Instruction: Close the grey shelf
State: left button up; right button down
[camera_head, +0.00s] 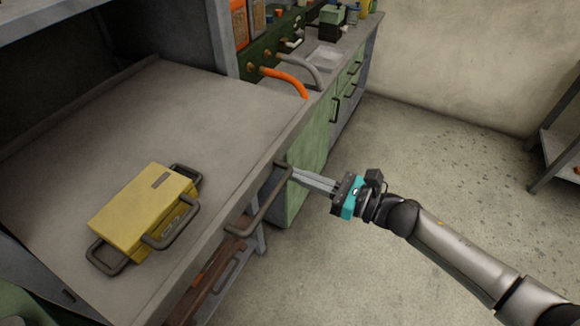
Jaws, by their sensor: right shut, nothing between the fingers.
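The grey shelf (165,105) is a flat pulled-out surface that fills the left half of the view and sticks out from its frame. A dark bar handle (262,208) sits on its front edge. My right gripper (296,174) comes in from the right. Its fingers are shut and empty, and their tips are at the far end of the handle, by the shelf's front edge. I cannot tell whether they touch it. My left gripper is not in view.
A yellow case (145,210) with dark handles lies on the shelf. Beyond it stand a green cabinet (307,150) and a counter with orange and grey hoses (286,80). A lower drawer (215,280) is below the shelf. The floor (430,150) at right is mostly clear.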

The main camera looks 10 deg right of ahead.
aim_at(286, 172)
jog(key=shift+x, duration=1.15)
jog(key=shift+w+a, duration=0.2)
jog(key=shift+a, duration=0.1)
jog(key=b+x, duration=0.5)
jog(key=x, duration=0.8)
jog(key=shift+w+a+f, duration=0.1)
jog(key=shift+w+a, duration=0.05)
jog(key=b+x, duration=0.4)
jog(key=x, duration=0.6)
jog(key=shift+a+b, duration=0.15)
jog(key=shift+b, duration=0.25)
jog(key=shift+w+r, duration=0.1)
jog(key=shift+r, duration=0.2)
